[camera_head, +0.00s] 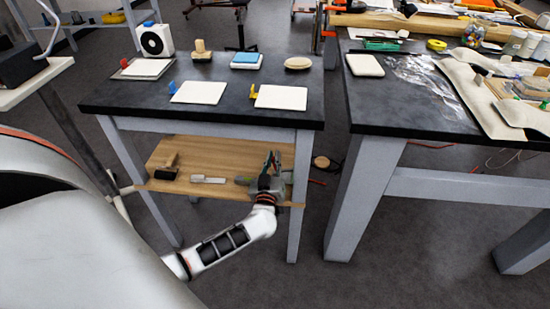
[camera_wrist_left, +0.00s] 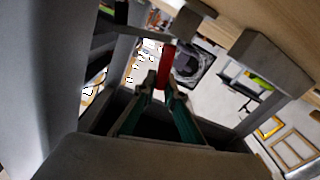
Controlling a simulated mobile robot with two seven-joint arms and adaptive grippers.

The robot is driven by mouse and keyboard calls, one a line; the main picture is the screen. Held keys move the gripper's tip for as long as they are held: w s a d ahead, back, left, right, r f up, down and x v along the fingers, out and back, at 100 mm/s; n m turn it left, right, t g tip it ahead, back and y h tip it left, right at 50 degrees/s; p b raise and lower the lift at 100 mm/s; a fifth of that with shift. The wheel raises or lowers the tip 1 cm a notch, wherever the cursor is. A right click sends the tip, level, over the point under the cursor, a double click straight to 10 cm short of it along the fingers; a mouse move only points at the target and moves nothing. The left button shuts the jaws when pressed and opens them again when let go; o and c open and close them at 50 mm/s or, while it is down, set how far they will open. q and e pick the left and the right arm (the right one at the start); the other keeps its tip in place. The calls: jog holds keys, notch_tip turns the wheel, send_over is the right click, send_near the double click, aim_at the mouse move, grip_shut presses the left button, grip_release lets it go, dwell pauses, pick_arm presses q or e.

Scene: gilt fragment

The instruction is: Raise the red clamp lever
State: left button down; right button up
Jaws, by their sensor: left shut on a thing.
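In the left wrist view the red clamp lever (camera_wrist_left: 167,64) is a narrow red bar, standing upright in the picture between the fingertips of my left gripper (camera_wrist_left: 163,88). My left gripper is shut on it. In the head view my left gripper (camera_head: 270,164) is at the right front part of the wooden lower shelf (camera_head: 220,158), below the dark tabletop. The lever cannot be made out there behind the gripper. My right gripper is not in view.
The dark-topped table (camera_head: 210,111) carries white plates with small coloured parts. A wooden block (camera_head: 167,167) and a pale brush-like tool (camera_head: 208,180) lie on the lower shelf. A table leg (camera_head: 300,185) is close to my gripper's right. A larger workbench (camera_head: 400,112) stands at right.

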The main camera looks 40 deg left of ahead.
pick_arm(q)
jog(key=n, duration=0.1)
jog(key=a+n, duration=0.1)
jog(key=shift+s+a+f+n, duration=0.1)
jog(key=shift+s+f+n, duration=0.25)
jog(key=shift+s+n, duration=0.05)
jog(key=n, duration=0.1)
jog(key=s+a+f+n, duration=0.1)
jog(key=n, duration=0.1)
jog(key=shift+a+f, duration=0.1)
jog(key=shift+f, duration=0.1)
jog(key=shift+s+a+f+n, duration=0.1)
jog(key=shift+a+f+n, duration=0.1)
jog(key=shift+n, duration=0.35)
jog(key=shift+s+a+f+n, duration=0.1)
jog(key=shift+f+n, duration=0.1)
jog(key=shift+n, duration=0.35)
jog(key=shift+f+n, duration=0.2)
jog(key=shift+n, duration=0.3)
jog(key=shift+a, duration=0.1)
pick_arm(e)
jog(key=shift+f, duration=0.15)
pick_arm(q)
jog(key=c, duration=2.1)
grip_release()
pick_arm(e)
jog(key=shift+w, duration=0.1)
